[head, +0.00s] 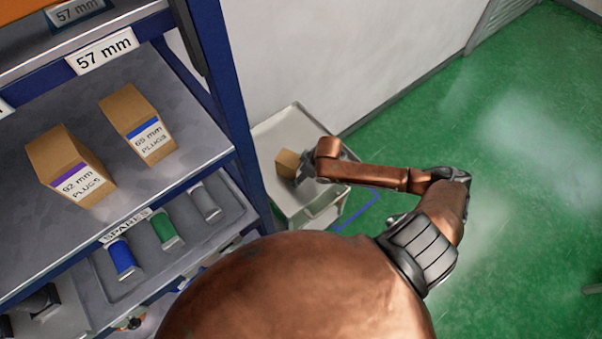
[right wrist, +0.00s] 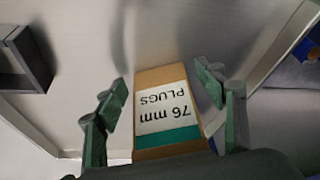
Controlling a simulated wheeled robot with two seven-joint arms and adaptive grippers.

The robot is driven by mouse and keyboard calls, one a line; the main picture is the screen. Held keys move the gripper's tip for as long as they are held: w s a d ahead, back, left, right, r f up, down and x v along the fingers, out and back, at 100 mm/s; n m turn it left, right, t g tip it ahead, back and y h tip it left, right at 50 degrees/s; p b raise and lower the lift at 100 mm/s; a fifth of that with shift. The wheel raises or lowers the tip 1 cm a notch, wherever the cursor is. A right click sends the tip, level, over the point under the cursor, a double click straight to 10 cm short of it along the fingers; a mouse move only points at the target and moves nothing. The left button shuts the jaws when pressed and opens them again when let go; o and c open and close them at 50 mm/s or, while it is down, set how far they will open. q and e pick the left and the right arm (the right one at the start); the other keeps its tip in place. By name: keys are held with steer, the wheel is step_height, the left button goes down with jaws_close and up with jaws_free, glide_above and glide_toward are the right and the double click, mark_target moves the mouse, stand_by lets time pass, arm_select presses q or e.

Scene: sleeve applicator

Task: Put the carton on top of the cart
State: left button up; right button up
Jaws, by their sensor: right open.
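The brown carton (head: 286,162) is at the grey cart's top tray (head: 290,120), near its left side, and appears to rest on it. In the right wrist view the carton (right wrist: 160,78) has a white label reading "76 mm PLUGS" with a teal band. My right gripper (head: 303,167) is at the carton's right side in the head view. In the right wrist view its fingers (right wrist: 160,90) are spread, one on each side of the carton, with a gap visible beside it. The carton's underside is hidden. My left gripper is not in view.
A blue-framed shelf (head: 235,90) stands left of the cart. It holds a carton with a purple band (head: 70,165), one with a blue band (head: 138,125), and a spares tray (head: 185,240) below. A white wall (head: 310,50) is behind. Green floor (head: 520,150) is open at right.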

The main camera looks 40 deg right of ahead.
steer(key=p+v, duration=0.1)
steer(key=v, duration=1.1)
steer(key=shift+r, duration=0.15)
